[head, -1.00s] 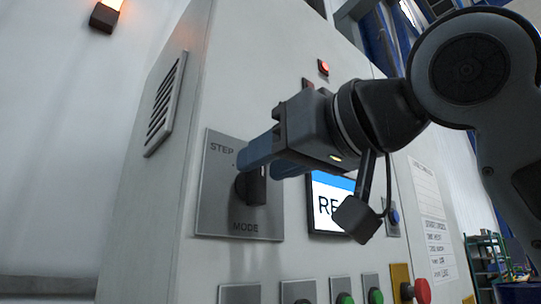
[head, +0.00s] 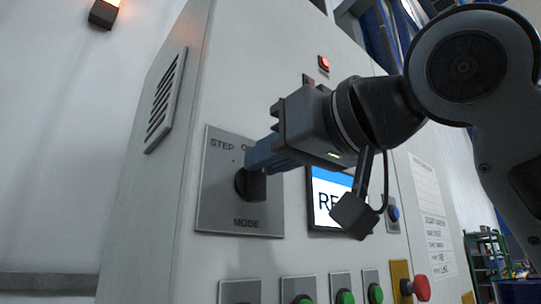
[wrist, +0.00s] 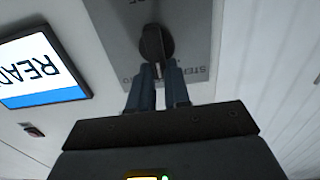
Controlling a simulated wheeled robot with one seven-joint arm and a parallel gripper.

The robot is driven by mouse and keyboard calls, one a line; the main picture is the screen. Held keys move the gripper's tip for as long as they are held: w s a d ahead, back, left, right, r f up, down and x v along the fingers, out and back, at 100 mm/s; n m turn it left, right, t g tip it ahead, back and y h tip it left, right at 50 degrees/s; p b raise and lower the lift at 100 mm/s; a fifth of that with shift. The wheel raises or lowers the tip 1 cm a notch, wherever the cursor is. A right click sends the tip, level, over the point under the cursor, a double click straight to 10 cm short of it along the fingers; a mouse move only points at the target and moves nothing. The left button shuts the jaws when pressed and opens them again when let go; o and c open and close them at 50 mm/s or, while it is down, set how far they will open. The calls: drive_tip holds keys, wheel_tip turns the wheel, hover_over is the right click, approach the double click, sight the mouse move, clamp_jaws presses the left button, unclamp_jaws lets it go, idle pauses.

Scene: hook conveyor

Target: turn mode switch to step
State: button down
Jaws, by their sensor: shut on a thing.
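The mode switch is a black round knob with a raised grip (head: 250,184) on a grey metal plate (head: 215,205). The plate reads STEP at top left, a partly hidden word beside it, and MODE below. My gripper (head: 255,165) reaches in from the right, its blue fingers at the knob's upper part. In the wrist view the knob (wrist: 155,40) sits at the top, and my gripper (wrist: 159,68) is shut on its grip, one finger on each side. A pale pointer line shows between the fingertips. The fingers hide part of the plate's lettering in the head view.
A lit display (head: 325,200) stands just right of the plate, partly behind my gripper. Green buttons (head: 345,297) line the panel below, with a red mushroom button (head: 421,288) at lower right. A red lamp (head: 324,63) is above. A vent (head: 166,100) is on the cabinet's left side.

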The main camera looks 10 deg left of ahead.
drive_tip(key=shift+s+a+f+n, duration=0.1)
drive_tip(key=shift+s+a+n, duration=0.1)
drive_tip(key=shift+n, duration=1.3)
drive_tip(key=shift+s+a+f+n, duration=0.1)
drive_tip(key=shift+s+n, duration=0.1)
drive_tip(key=shift+n, duration=1.3)
drive_tip(key=shift+s+a+f+n, duration=0.1)
drive_tip(key=shift+s+a+n, duration=0.1)
drive_tip(key=shift+n, duration=1.3)
drive_tip(key=c, duration=1.1)
unclamp_jaws()
drive_tip(key=shift+d, duration=0.15)
drive_tip(key=b+v, duration=0.1)
drive_tip(key=v, duration=0.6)
drive_tip(key=shift+s+d, duration=0.2)
drive_tip(key=shift+s, duration=0.05)
